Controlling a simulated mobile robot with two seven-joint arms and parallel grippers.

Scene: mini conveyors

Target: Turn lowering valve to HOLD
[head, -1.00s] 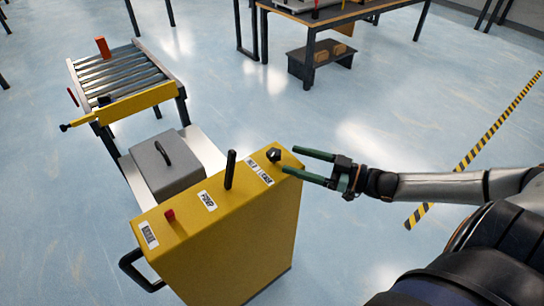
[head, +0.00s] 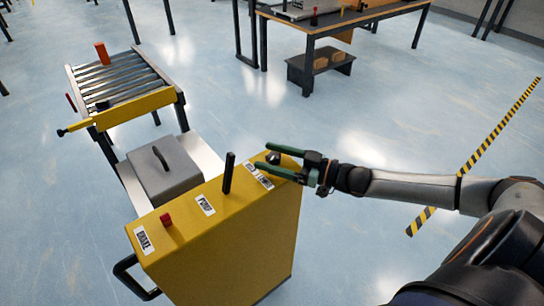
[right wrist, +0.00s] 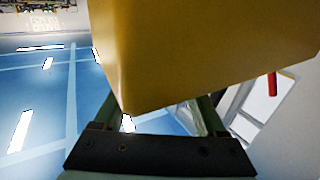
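The yellow cart console (head: 225,240) stands at centre, with a black lowering valve knob (head: 273,157) near the far right corner of its top. White labels (head: 258,174) lie beside the knob; they seem to read HOLD and LOWER. My right gripper (head: 263,156) reaches in from the right with its green fingers apart, one on each side of the knob. I cannot tell whether they touch it. In the right wrist view the yellow console (right wrist: 200,50) hides the knob, and the green fingers show partly below it. My left gripper is not in view.
A black lever (head: 229,173), a PUMP label (head: 205,205), a red button (head: 166,220) and another label (head: 142,240) are on the console top. A grey case (head: 165,172) sits on the cart behind. A roller conveyor (head: 118,78) stands beyond. The floor to the right is clear.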

